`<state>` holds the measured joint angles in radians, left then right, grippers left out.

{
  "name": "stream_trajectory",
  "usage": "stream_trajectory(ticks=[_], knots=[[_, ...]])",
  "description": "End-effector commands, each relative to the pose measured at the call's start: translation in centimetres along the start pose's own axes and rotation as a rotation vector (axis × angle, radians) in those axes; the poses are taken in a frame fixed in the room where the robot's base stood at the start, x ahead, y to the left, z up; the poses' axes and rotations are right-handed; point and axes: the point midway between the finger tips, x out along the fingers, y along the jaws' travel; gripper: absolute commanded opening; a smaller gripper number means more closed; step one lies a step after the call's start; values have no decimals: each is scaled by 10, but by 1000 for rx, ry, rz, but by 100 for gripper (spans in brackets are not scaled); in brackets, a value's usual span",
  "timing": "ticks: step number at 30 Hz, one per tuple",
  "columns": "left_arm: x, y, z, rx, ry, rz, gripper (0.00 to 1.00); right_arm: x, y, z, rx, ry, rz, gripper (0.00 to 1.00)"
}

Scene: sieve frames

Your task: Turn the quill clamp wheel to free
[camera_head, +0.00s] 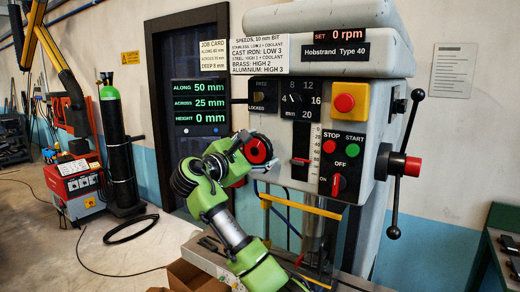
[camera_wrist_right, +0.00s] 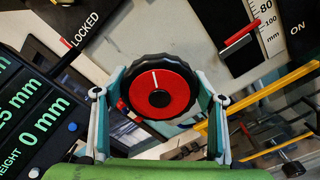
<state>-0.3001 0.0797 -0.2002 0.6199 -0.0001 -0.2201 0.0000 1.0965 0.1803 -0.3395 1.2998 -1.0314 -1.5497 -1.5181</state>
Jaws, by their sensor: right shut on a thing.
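The quill clamp wheel (camera_head: 257,150) is a black knobbed wheel with a red face, low on the left of the drill head. In the right wrist view the wheel (camera_wrist_right: 174,96) sits between the two fingers, and a white line on its face points nearly straight up. My right gripper (camera_head: 240,155) is shut on the wheel, one finger at each side of the rim (camera_wrist_right: 160,90). A FREE/LOCKED plate (camera_head: 263,96) is above it; in the right wrist view a red pointer (camera_wrist_right: 67,43) lies beside the word LOCKED. My left gripper is out of view.
A position display (camera_head: 199,107) is left of the wheel. A depth scale with a red pointer (camera_head: 301,161), a switch panel (camera_head: 342,160) and a lever handle (camera_head: 402,166) are to the right. A yellow guard bar (camera_head: 300,207) crosses below the head.

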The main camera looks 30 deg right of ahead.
Motion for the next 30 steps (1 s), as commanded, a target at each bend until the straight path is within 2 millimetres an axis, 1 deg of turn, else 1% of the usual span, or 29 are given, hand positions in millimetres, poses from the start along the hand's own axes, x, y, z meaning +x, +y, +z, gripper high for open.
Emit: stream_trajectory(ticks=[6,15,21,30], knots=[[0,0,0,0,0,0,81,0,2,0,-197,-1,2,42],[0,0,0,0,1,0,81,0,2,-2,-408,1,0,42],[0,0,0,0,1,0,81,0,2,-2,-489,1,0,42],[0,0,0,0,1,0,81,0,2,-2,-533,2,-1,42]])
